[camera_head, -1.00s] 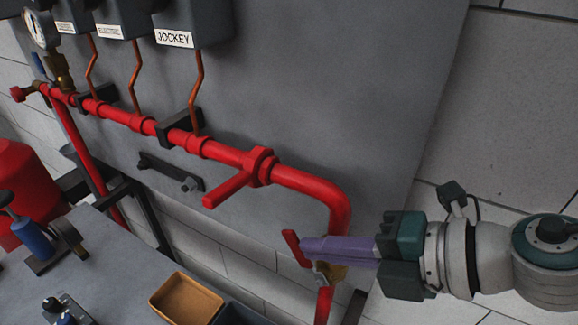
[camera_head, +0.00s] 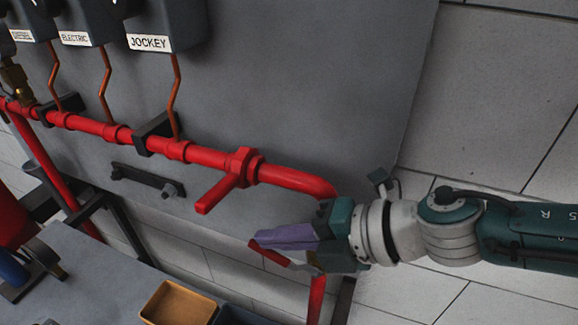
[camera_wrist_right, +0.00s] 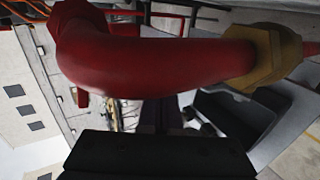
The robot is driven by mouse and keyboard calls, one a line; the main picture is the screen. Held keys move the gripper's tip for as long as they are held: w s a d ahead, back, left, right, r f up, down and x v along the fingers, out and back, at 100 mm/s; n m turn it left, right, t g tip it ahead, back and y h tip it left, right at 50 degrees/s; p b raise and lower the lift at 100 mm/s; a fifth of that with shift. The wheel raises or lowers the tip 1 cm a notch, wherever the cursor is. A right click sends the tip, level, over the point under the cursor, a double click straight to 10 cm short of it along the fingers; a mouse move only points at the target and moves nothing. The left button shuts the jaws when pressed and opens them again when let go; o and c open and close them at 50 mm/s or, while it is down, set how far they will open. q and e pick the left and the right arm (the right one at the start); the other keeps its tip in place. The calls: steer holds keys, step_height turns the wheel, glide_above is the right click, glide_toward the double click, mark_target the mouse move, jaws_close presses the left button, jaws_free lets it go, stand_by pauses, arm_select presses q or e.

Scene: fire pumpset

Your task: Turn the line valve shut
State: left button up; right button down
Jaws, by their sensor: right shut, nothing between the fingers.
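Red pipework runs along the grey panel. A red lever (camera_head: 217,194) sticks out from a fitting on its horizontal run. Below the pipe's bend, a second red lever (camera_head: 268,253) belongs to a brass-bodied valve, mostly hidden by my right gripper; the brass body (camera_wrist_right: 275,55) shows in the right wrist view. My right gripper (camera_head: 280,237) is shut and empty. Its purple fingers lie just above and against or very near this lower lever, which points left and slightly up; contact is unclear. My left gripper is not in view.
The curved red pipe (camera_wrist_right: 160,65) passes close in front of my right wrist camera. A tan tray (camera_head: 180,304) sits on the grey bench (camera_head: 105,285) at lower left. A black bracket (camera_head: 146,180) is on the panel. Open floor and wall lie to the right.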

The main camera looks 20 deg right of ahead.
steer(key=shift+w+a+f+b, duration=0.3)
steer(key=shift+a+f+b, duration=0.15)
steer(key=shift+f, duration=0.15)
steer(key=shift+w+a+f+b, duration=0.3)
steer(key=shift+f+b, duration=0.15)
steer(key=shift+f, duration=0.1)
